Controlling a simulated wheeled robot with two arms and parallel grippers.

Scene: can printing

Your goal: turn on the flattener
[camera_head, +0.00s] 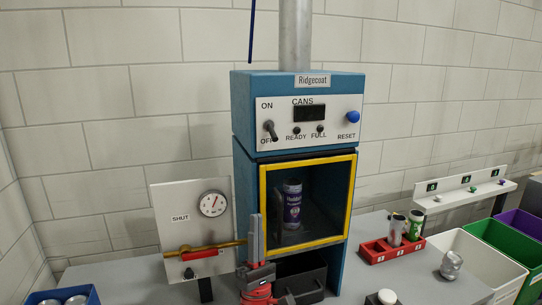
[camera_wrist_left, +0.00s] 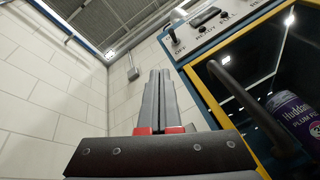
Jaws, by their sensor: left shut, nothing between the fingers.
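The blue machine labelled Ridgecoat (camera_head: 245,95) stands at the centre, with a white panel on its upper part. Its ON/OFF toggle (camera_head: 271,130) is at the panel's left; I cannot tell surely which way it is set. The toggle also shows in the left wrist view (camera_wrist_left: 174,37). My left gripper (camera_head: 256,219) is shut and empty, pointing up in front of the machine's lower left side, below the toggle and apart from it. In the left wrist view its fingers (camera_wrist_left: 160,74) point up toward the panel. My right gripper is not in view.
A yellow-framed window (camera_head: 305,160) shows a purple can (camera_head: 292,204) inside. A gauge (camera_head: 212,204) and a brass pipe with a red valve handle (camera_head: 199,255) are at left. A red can rack (camera_head: 376,252) and bins (camera_head: 480,255) are at right. A blue RESET button (camera_head: 352,117) is on the panel.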

